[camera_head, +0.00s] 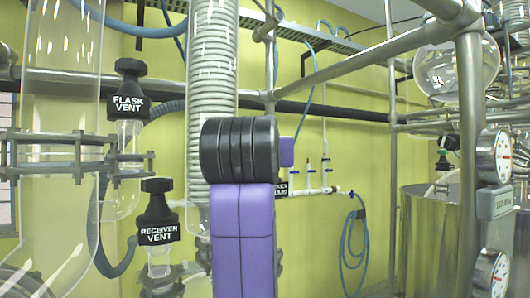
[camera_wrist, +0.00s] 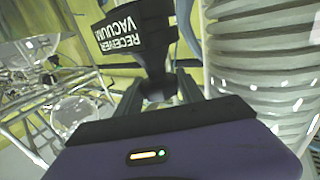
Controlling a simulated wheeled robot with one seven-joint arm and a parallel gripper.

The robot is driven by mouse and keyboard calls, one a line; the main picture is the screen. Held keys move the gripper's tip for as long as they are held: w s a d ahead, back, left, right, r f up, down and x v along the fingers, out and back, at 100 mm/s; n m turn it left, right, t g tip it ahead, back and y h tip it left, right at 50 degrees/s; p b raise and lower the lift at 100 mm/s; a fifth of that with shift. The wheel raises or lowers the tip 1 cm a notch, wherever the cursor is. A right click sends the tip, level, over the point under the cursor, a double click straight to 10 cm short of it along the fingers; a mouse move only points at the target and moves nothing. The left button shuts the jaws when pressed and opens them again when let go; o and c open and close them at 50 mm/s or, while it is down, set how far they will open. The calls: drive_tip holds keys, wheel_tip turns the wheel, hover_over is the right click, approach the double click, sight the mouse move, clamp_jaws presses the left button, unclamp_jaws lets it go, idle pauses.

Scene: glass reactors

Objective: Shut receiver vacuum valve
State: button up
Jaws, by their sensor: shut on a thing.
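The receiver vacuum valve (camera_wrist: 152,62) is black, with a label reading RECEIVER VACUUM that appears upside down in the wrist view. My gripper (camera_wrist: 159,88) is shut on the narrow part of this valve, below the label, with one finger on each side. In the head view, my purple and black arm hides the gripper and most of the valve. Only a dark label edge with white letters (camera_head: 281,188) shows just right of the arm, and I cannot read it fully.
The black flask vent valve (camera_head: 130,95) and receiver vent valve (camera_head: 157,220) stand left of my arm. A ribbed hose (camera_head: 212,70) runs beside the arm and close right of the gripper in the wrist view. Metal pipes (camera_head: 470,130) and gauges (camera_head: 496,155) stand at right.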

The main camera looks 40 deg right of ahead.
drive_tip(key=o, duration=1.1)
drive_tip(key=shift+a, duration=0.1)
drive_tip(key=b+v, duration=0.2)
drive_tip(key=v, duration=0.5)
drive_tip(key=shift+s+a, duration=0.2)
drive_tip(key=shift+s, duration=0.1)
